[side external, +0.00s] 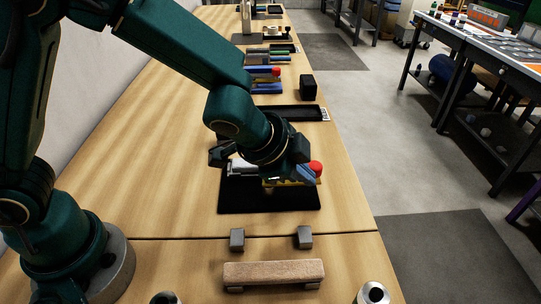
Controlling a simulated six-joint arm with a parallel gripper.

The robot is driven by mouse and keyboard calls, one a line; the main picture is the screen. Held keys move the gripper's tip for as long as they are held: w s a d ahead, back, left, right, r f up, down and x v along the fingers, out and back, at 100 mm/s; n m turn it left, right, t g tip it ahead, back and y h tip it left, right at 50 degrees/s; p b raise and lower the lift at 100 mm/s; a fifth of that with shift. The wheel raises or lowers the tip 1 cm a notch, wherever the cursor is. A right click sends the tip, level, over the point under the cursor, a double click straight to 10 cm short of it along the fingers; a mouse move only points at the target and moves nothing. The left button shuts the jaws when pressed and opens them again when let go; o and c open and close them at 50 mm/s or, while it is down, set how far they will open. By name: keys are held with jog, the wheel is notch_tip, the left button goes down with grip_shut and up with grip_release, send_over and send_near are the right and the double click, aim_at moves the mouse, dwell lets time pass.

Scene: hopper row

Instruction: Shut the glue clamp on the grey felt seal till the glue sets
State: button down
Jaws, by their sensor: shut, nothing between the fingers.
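The glue clamp stands on a black plate (240,200) in the middle of the bench. Its red knob (316,167) and a blue part (306,174) show at the right, with some yellow below. A silver-grey part (241,167) shows at the left. My gripper (284,174) is right over the clamp, shut and empty, and covers its middle. I cannot tell whether it touches the clamp or whether the clamp is open or shut. I cannot make out the grey felt seal; it may be hidden behind my gripper.
In front lie two small grey blocks (237,239) and a tan bar (274,271) on grey feet. A black tray (290,113) and a black block (308,86) stand behind. Similar coloured devices (264,75) line the bench further back. Bare bench lies to the left.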

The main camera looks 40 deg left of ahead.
jog(key=shift+w, duration=0.1)
dwell(0.3)
jog(key=shift+w+a+n+y, duration=0.15)
jog(key=shift+w+n+y, duration=0.45)
jog(key=shift+n, duration=0.4)
jog(key=n+y, duration=0.1)
jog(key=w+a+n, duration=0.1)
jog(key=shift+w+n+y, duration=0.1)
jog(key=shift+n+y, duration=0.3)
jog(key=n+y, duration=0.1)
jog(key=w+a+n+y, duration=0.1)
jog(key=n, duration=0.1)
jog(key=a+n+g, duration=0.1)
jog(key=shift+w+n+y, duration=0.3)
jog(key=shift+w+y, duration=0.1)
jog(key=a+n+g+y, duration=0.1)
jog(key=n, duration=0.1)
jog(key=a+n+g+y, duration=0.1)
jog(key=n, duration=0.1)
jog(key=shift+w+a, duration=0.4)
jog(key=shift+s+a, duration=0.15)
jog(key=shift+a, duration=1.2)
jog(key=shift+v, duration=2.6)
